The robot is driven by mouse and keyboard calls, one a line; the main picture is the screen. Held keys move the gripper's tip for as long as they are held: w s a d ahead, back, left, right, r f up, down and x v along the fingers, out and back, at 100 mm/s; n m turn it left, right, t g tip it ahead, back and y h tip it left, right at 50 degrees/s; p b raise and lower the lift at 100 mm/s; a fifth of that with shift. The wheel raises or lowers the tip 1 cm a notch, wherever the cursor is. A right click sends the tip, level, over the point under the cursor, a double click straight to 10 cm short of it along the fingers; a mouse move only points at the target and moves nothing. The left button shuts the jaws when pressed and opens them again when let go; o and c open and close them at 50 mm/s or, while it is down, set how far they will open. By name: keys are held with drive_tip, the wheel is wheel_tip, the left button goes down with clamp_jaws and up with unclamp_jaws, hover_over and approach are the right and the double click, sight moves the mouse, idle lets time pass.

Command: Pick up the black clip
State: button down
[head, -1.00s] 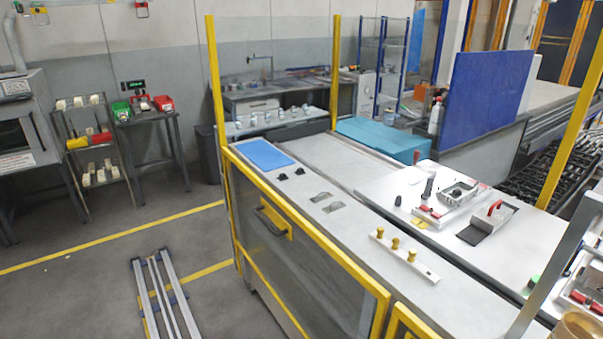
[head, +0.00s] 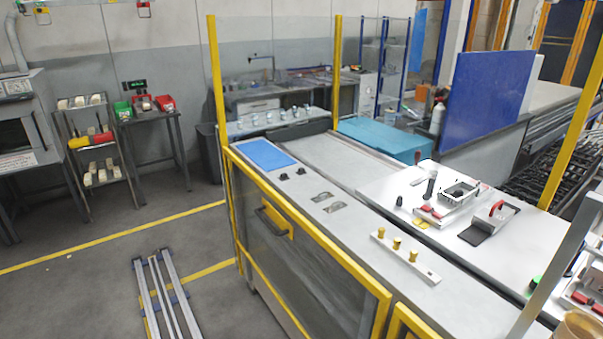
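Two small black pieces, which look like black clips, lie on the long grey bench top (head: 362,222). The left black clip (head: 284,177) and the right black clip (head: 300,171) are close together but apart, just in front of a blue mat (head: 265,154). They are too small to make out their exact shape. My gripper is not in view, and nothing is seen touching the clips.
Two grey metal pieces (head: 334,207) and a white bar with yellow knobs (head: 404,256) lie farther along the bench. A yellow frame (head: 318,246) edges its front, with a yellow post (head: 220,90) at the far corner. A white table (head: 400,190) with tools stands right.

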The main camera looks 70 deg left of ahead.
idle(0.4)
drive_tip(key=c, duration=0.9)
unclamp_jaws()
